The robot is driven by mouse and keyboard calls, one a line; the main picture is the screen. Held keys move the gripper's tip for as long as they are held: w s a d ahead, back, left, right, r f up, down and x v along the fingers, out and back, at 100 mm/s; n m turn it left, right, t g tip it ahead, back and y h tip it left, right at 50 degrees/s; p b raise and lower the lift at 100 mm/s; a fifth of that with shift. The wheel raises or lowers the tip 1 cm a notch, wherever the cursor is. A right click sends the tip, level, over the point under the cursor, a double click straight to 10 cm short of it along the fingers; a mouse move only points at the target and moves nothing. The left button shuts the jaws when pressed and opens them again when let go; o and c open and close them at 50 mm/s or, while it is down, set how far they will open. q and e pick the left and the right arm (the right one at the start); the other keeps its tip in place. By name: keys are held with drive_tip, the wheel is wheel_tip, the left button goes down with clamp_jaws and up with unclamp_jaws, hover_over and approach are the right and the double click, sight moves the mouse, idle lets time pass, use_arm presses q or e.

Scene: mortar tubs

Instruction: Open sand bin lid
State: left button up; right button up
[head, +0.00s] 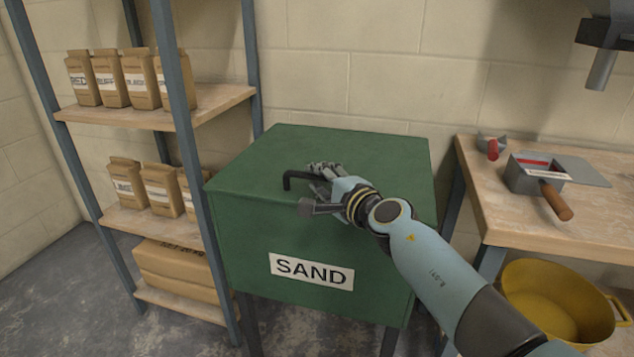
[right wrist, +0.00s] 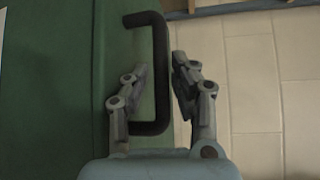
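The green sand bin (head: 300,235) with a white SAND label stands in the middle of the head view. Its flat lid (head: 270,155) lies shut on top. A black bent-bar handle (head: 290,178) stands up from the lid; it also shows in the right wrist view (right wrist: 161,75). My right gripper (head: 314,189) is at the handle. In the right wrist view its fingers (right wrist: 162,72) are apart, one on each side of the bar, with small gaps; it is not closed on it. My left gripper is not in view.
A shelf rack (head: 160,120) with paper bags stands close on the left. On the right are a wooden workbench (head: 520,215) with a metal box tool (head: 535,175) and a yellow tub (head: 555,300) on the floor. A block wall is behind the bin.

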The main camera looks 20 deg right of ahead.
drive_tip(key=shift+w+a, duration=0.15)
drive_tip(key=shift+w, duration=0.45)
drive_tip(key=shift+f, duration=0.1)
clamp_jaws()
